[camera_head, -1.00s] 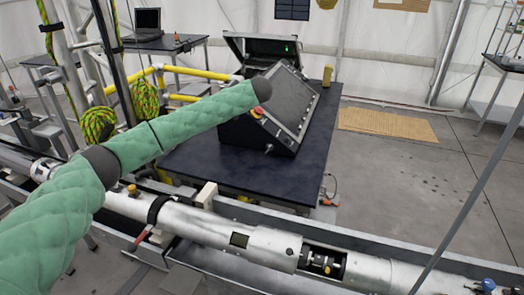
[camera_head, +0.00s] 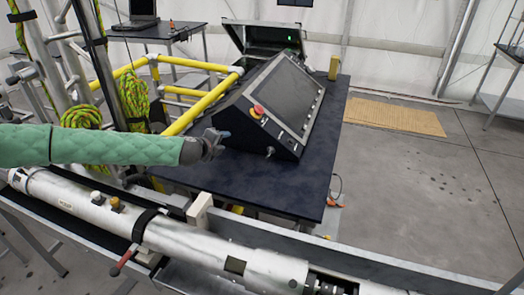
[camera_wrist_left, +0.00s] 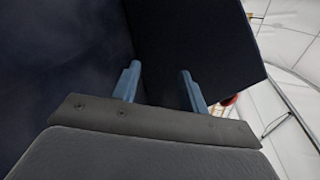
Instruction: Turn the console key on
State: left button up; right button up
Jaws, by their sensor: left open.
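The dark console (camera_head: 290,85) stands on the dark table (camera_head: 305,190), with a sloped screen panel. A red emergency button (camera_head: 257,111) and a row of small controls line the panel. A small fitting (camera_head: 270,151) sticks out low on the console's near side; I cannot tell whether it is the key. My left gripper (camera_head: 218,138) is beside the console's near left corner. In the left wrist view, its two blue fingers (camera_wrist_left: 160,88) are apart with nothing between them, facing a dark console side (camera_wrist_left: 195,45). My right gripper is not in view.
An open case (camera_head: 268,38) with a green light stands behind the console. Yellow rails (camera_head: 200,100) and coiled rope (camera_head: 82,116) are to the left. A long metal tube (camera_head: 180,235) runs along the front. The table is bare in front of the console.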

aim_at(268, 155)
pick_arm(q)
jog(key=s+d+m+g+h, duration=0.1)
jog(key=d, duration=0.1)
jog(key=s+d+m+h, duration=0.1)
jog(key=m, duration=0.1)
jog(key=s+d+m+g+h, duration=0.1)
jog(key=d, duration=0.1)
jog(key=shift+s+d+f+g, duration=0.3)
jog(key=shift+d, duration=0.05)
jog(key=s+d+m, duration=0.1)
jog(key=s+m+g+h, duration=0.1)
jog(key=s+d+m+g+h, duration=0.1)
jog(key=m, duration=0.1)
jog(key=shift+s+d+r, duration=0.25)
jog(key=shift+d, duration=0.05)
jog(key=shift+m, duration=0.3)
jog(key=shift+p+x, duration=1.2)
jog(key=shift+x, duration=2.85)
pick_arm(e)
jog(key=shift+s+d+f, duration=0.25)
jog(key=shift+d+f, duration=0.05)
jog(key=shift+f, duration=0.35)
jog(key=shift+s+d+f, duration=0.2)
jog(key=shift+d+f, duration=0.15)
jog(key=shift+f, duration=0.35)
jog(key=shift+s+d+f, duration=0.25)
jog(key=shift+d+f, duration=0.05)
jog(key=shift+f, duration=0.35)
pick_arm(q)
jog(key=shift+r, duration=0.1)
